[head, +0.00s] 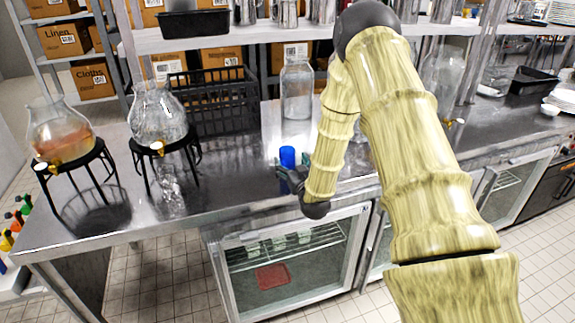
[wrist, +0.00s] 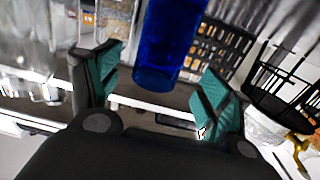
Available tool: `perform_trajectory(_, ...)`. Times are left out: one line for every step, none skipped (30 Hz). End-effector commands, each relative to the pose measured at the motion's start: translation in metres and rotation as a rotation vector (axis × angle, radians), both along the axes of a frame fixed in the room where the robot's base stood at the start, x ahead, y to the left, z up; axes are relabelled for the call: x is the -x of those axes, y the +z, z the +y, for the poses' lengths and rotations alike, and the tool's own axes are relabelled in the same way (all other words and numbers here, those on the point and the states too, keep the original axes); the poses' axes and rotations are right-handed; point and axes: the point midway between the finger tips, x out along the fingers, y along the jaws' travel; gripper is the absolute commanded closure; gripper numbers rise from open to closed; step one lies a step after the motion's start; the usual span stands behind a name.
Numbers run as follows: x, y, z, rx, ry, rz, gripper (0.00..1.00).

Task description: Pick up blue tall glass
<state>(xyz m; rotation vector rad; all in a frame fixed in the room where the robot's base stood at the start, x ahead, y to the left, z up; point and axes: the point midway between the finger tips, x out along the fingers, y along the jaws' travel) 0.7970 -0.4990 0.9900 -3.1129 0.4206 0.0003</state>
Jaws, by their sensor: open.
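The blue tall glass (head: 287,157) stands on the steel counter (head: 235,180) near its front edge in the head view. In the wrist view the blue tall glass (wrist: 172,40) is large, with its top cut off by the upper picture edge. My gripper (wrist: 160,95) is open, with one teal-padded finger on each side of the glass in the picture. A gap shows between the glass and each finger. In the head view my gripper (head: 296,178) is right at the glass, partly hidden behind my arm.
Two glass dispensers (head: 158,113) (head: 60,130) on black stands are at the left. A black crate (head: 215,100) and a clear bottle (head: 297,88) stand behind the glass. Glass-door fridges (head: 290,262) are under the counter. Bare counter lies left of the glass.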

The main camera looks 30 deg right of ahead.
Motion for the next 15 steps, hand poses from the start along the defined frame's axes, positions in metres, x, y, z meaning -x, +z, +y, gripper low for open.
perform_trajectory(-0.002,0.000,-0.001,0.000,0.000,0.000,0.21)
perform_trajectory(-0.004,0.000,-0.002,0.000,0.000,0.000,0.21)
perform_trajectory(-0.006,0.001,-0.003,0.000,0.000,0.000,0.21)
perform_trajectory(-0.009,0.001,-0.004,0.000,0.000,0.000,0.21)
perform_trajectory(-0.012,0.001,-0.005,0.001,0.000,-0.001,0.21)
perform_trajectory(-0.016,0.000,-0.007,0.001,-0.001,-0.001,0.21)
perform_trajectory(-0.020,0.000,-0.008,0.001,0.000,0.000,0.21)
perform_trajectory(-0.023,-0.001,-0.009,0.001,0.000,0.000,0.21)
perform_trajectory(-0.027,-0.001,-0.010,0.000,0.000,0.000,0.21)
perform_trajectory(-0.030,-0.002,-0.012,0.000,0.000,0.000,0.21)
perform_trajectory(-0.034,-0.002,-0.013,0.000,0.000,-0.001,0.21)
perform_trajectory(-0.038,-0.003,-0.014,0.000,0.000,-0.001,0.21)
perform_trajectory(-0.041,-0.003,-0.014,0.000,0.000,-0.001,0.21)
perform_trajectory(-0.044,-0.003,-0.015,0.000,0.000,-0.001,0.21)
perform_trajectory(-0.046,-0.003,-0.016,0.000,0.000,0.000,0.21)
